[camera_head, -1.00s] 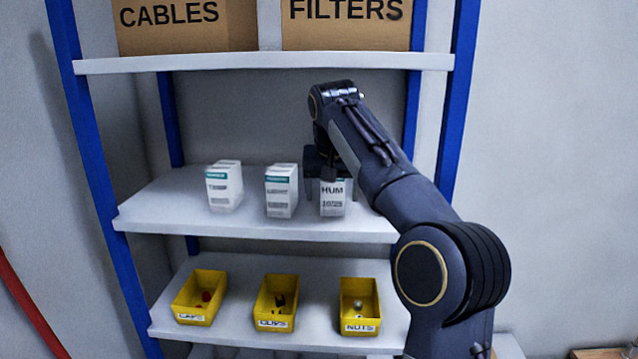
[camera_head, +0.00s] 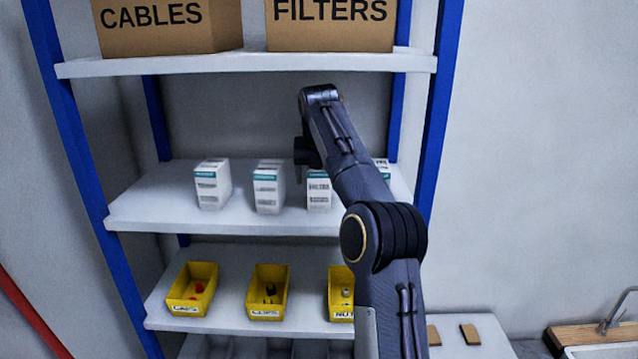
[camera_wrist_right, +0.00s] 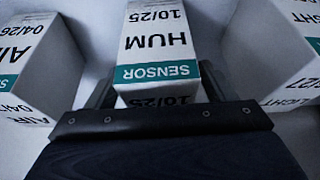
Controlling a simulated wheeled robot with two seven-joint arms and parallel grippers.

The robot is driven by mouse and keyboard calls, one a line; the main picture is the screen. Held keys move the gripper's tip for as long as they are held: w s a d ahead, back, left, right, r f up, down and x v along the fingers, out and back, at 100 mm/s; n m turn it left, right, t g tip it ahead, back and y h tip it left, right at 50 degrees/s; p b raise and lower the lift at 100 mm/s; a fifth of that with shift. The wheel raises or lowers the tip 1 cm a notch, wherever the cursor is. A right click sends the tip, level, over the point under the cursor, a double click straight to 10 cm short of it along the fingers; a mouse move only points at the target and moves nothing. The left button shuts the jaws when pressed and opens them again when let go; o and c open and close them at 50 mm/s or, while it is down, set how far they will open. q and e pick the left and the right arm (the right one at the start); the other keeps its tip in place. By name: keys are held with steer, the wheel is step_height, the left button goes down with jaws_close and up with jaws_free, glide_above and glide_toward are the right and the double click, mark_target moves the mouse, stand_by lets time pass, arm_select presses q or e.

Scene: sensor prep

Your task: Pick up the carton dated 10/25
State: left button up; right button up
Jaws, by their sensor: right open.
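The carton dated 10/25, a white box with a teal SENSOR band marked HUM, is at the centre of the right wrist view (camera_wrist_right: 160,35). In the head view it appears to be the third carton (camera_head: 319,193) from the left on the middle shelf, partly hidden by my arm. My right gripper (camera_head: 306,158) is at the top of this carton. In the wrist view the open fingers (camera_wrist_right: 155,92) lie one on each side of it; contact cannot be told. My left gripper is not in view.
Similar cartons stand close by: one marked AIR 04/26 (camera_wrist_right: 38,60) and one marked LIGHT (camera_wrist_right: 275,50). The shelf (camera_head: 150,210) has bare room at its front left. Yellow bins (camera_head: 192,290) sit below. An upper shelf (camera_head: 250,64) with cardboard boxes (camera_head: 170,25) hangs overhead.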

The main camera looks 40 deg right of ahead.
steer(key=c, duration=1.1)
steer(key=shift+r, duration=0.1)
